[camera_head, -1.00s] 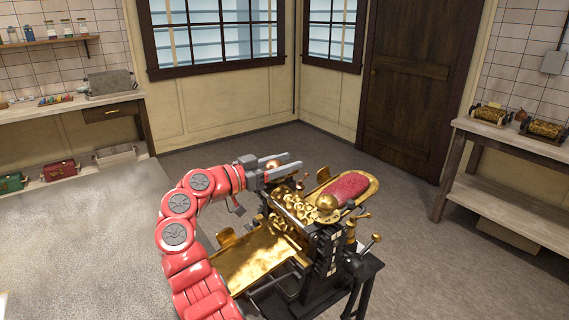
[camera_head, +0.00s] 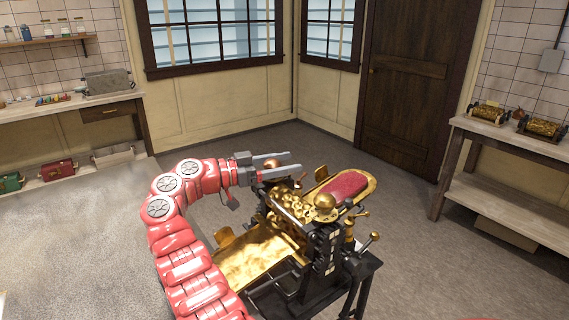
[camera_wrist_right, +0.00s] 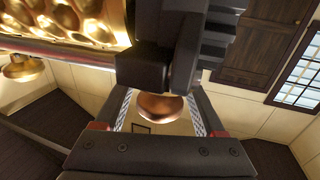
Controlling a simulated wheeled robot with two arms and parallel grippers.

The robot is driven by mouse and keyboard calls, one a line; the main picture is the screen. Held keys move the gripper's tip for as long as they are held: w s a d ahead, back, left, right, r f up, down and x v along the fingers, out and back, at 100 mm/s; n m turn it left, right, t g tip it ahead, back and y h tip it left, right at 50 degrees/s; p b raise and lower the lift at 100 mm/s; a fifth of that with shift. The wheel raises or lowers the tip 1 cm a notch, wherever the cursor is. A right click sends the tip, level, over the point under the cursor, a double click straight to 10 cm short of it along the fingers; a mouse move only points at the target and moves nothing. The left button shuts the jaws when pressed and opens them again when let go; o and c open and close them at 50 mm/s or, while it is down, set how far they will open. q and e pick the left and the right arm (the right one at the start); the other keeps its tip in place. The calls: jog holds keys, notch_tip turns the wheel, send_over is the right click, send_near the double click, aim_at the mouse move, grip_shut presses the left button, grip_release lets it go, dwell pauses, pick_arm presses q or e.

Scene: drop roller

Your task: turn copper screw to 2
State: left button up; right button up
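The copper screw (camera_head: 273,163) shows as a rounded copper knob at the far left top of the brass-and-black roller machine (camera_head: 325,250). My right gripper (camera_head: 295,162) reaches over the machine from the left with its two fingers spread, one on each side of the knob. In the right wrist view the copper knob (camera_wrist_right: 160,107) sits between the textured finger pads, with a narrow gap seeming to show on each side. The screw's shaft and any number marks cannot be made out. My left gripper is not in view.
A brass tray (camera_head: 255,258) and a red pad (camera_head: 342,186) in a brass tray flank the machine. A wooden bench (camera_head: 505,140) with small rollers is at the right. The floor behind is clear.

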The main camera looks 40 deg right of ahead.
jog(key=shift+o, duration=0.4)
jog(key=b+v, duration=0.1)
jog(key=v, duration=0.5)
jog(key=shift+w+a+f, duration=0.1)
jog(key=shift+w+a, duration=0.05)
jog(key=shift+a, duration=0.65)
jog(key=shift+w, duration=0.1)
